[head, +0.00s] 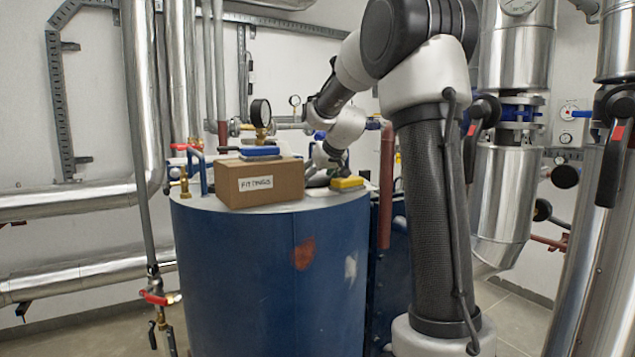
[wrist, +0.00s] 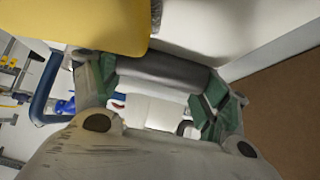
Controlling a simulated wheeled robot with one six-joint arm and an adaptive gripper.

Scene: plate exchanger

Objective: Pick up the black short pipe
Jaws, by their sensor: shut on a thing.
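The black short pipe (wrist: 165,70) lies crosswise between the green-padded fingers of my gripper (wrist: 160,82) in the wrist view. The pads meet its two ends, and my gripper is shut on it. In the head view my gripper (head: 325,163) is low over the top of the blue tank, between the cardboard box and the yellow block. The pipe is mostly hidden there behind the box and the gripper. I cannot tell whether it touches the tank top.
The cardboard box (head: 262,186) marked "FITTINGS", with a blue item (head: 260,152) on top, stands on the blue tank (head: 270,270). A yellow block (head: 347,184) sits close on the right. A pressure gauge (head: 260,112) and pipes stand behind.

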